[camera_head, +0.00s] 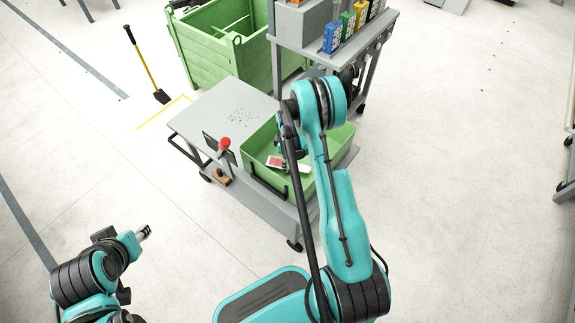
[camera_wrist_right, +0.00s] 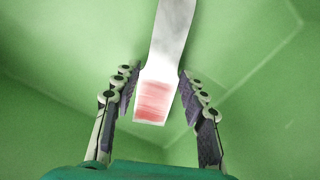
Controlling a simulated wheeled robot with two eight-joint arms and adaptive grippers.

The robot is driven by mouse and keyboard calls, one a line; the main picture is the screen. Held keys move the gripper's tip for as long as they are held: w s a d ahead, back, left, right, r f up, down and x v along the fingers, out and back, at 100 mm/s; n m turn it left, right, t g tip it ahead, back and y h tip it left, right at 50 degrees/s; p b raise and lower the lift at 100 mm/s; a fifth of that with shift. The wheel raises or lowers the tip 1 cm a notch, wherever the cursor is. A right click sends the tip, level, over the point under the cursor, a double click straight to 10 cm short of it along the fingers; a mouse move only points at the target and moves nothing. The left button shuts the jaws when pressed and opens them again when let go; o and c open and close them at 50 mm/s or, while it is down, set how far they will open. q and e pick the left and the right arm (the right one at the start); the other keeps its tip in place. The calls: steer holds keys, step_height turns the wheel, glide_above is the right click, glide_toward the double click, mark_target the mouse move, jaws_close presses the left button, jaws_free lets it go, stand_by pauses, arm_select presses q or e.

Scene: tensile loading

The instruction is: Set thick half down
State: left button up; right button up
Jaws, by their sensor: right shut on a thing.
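My right gripper (camera_wrist_right: 159,75) is shut on a flat grey metal half (camera_wrist_right: 153,98) with a red-marked square end, one finger along each side edge. The narrower part of the half runs away between the fingers to the top of the wrist view. In the head view the right gripper (camera_head: 287,150) is down inside the green bin (camera_head: 340,140), and the red patch (camera_head: 276,162) of the piece shows beside it. Whether the piece touches the bin floor cannot be told. My left gripper (camera_head: 145,233) is far off at lower left, apart from everything; its opening is unclear.
The bin stands on a grey cart (camera_head: 225,110) with a red knob (camera_head: 224,143) at its side. A yellow-handled shovel (camera_head: 146,65) stands left.

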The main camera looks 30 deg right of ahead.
steer(key=shift+f, duration=0.65)
steer(key=shift+r, duration=0.1)
steer(key=shift+f, duration=0.2)
steer(key=o, duration=1.3)
